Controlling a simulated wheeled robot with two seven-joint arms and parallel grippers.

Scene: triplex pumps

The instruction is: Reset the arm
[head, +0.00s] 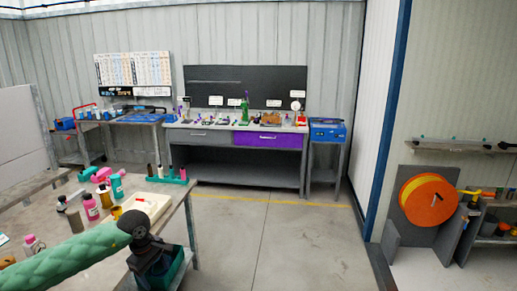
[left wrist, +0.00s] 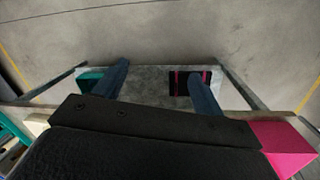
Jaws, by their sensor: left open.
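My left arm comes in from the left in a green quilted sleeve in the head view. My left gripper (head: 155,262) is dark and hangs at the right end of the near workbench (head: 178,205). In the left wrist view the two dark blue fingers of the gripper (left wrist: 160,78) stand wide apart with nothing seen between them. A grey surface and the concrete floor show beyond the fingers. My right gripper is in neither view.
The near bench holds bottles, a white tray (head: 146,204) and a teal rack (head: 168,179). A workbench with a purple drawer (head: 270,140) stands at the back wall. An orange reel (head: 428,200) is at the right. The floor (head: 290,240) between is clear.

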